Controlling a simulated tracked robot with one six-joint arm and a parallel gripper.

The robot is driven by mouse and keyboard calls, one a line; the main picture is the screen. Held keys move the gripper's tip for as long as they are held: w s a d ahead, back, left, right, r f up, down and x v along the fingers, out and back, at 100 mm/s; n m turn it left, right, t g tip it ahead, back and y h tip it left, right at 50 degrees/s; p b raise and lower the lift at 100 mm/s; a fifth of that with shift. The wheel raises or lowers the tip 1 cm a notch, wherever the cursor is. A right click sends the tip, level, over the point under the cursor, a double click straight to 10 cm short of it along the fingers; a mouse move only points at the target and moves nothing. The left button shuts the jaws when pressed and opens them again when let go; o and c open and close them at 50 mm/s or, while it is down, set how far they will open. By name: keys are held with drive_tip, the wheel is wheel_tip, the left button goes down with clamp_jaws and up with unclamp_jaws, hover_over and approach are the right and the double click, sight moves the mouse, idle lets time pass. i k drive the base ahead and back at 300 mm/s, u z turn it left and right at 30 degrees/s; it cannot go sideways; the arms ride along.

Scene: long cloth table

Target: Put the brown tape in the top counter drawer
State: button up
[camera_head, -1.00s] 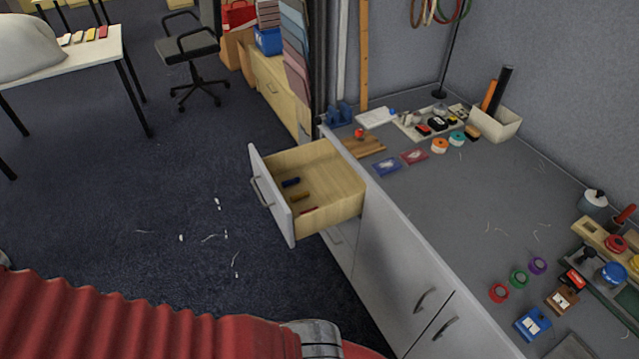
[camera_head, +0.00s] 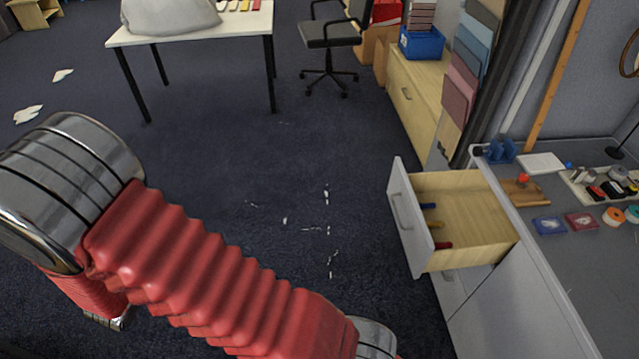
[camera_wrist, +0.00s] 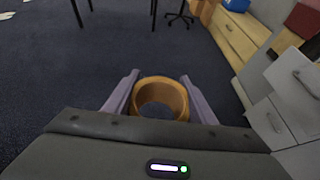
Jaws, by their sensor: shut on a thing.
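The brown tape (camera_wrist: 160,90) is a ring held between the two fingers of my gripper (camera_wrist: 158,98) in the wrist view. My gripper is shut on it, above the dark carpet. The head view shows my red arm, but not the gripper or the tape. The top counter drawer (camera_head: 408,225) is pulled open in the head view, right of my arm. Several small coloured items, blue, yellow and red, lie along its front inside, with bare wood behind them. In the wrist view, a grey drawer front (camera_wrist: 296,75) shows at the right, apart from the gripper.
A wooden cabinet (camera_head: 415,85) stands beyond the drawer. A white table (camera_head: 235,22) and a chair (camera_head: 330,35) stand farther back. The carpet between is mostly clear.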

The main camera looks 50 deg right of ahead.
sight(451, 210)
drive_tip(key=u, duration=0.2)
drive_tip(key=i, duration=1.05)
drive_tip(key=z, duration=2.75)
drive_tip(key=i, duration=0.35)
drive_tip(key=z, duration=0.6)
